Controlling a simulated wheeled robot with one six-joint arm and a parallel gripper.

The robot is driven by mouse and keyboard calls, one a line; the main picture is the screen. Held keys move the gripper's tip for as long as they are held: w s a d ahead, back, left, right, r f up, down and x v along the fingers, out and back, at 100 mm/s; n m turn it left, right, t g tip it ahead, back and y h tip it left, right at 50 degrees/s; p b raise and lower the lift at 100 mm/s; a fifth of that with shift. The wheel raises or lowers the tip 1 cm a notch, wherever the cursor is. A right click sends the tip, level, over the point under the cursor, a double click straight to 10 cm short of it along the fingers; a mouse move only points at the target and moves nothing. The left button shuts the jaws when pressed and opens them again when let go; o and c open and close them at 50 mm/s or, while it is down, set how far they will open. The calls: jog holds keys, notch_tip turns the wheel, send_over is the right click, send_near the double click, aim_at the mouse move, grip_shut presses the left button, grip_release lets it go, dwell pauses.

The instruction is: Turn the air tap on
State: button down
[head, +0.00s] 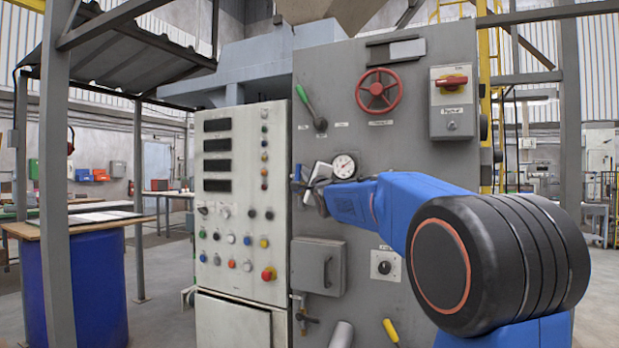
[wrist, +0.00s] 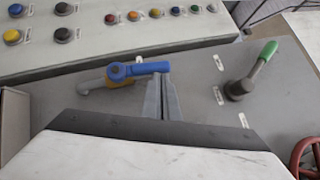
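The air tap has a blue lever handle (wrist: 148,68) on a brass-coloured body with a grey pipe end (wrist: 92,86). In the wrist view the handle points right, roughly in line with the pipe. In the head view only a small blue part of the tap (head: 297,173) shows at the left edge of the grey panel. My gripper (wrist: 160,78) has its fingers together, with no gap that I can see and nothing between them. Its tips are close below the handle in the wrist view; I cannot tell whether they touch. In the head view the gripper (head: 312,185) is partly hidden by my arm.
A green-handled lever (wrist: 260,65), a red handwheel (head: 379,91) and a pressure gauge (head: 344,166) are on the same grey panel. A button console (head: 240,190) stands at its left. A grey box (head: 318,266) projects below the tap.

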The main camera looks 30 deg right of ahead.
jog(key=shift+w+a+r, duration=0.2)
jog(key=shift+w+r, duration=0.05)
jog(key=shift+r, duration=0.1)
dwell(0.6)
